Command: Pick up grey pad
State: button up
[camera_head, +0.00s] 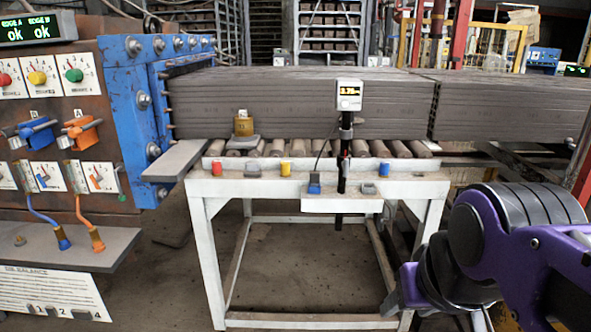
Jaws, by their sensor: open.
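Several small grey pieces could be the grey pad, and I cannot tell for sure which one it is. One low grey piece (368,188) lies on the small front shelf of the white table, right of the black gauge post. Another grey piece (252,169) lies on the table's front ledge between a red and a yellow piece. A flat grey block (245,142) sits higher, by the rollers in front of a brass-coloured weight. My purple and black arm fills the lower right, apart from all of these. My gripper's fingers cannot be made out.
The white table (318,204) carries rollers and a long grey clay column (260,103). A gauge post (346,130) with a display stands at the front shelf, beside a blue-based piece (314,186). A blue machine frame (130,110) and control panel stand left. Floor in front is clear.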

aim_at(252, 170)
jog(key=i+j, duration=0.95)
jog(key=i, duration=0.1)
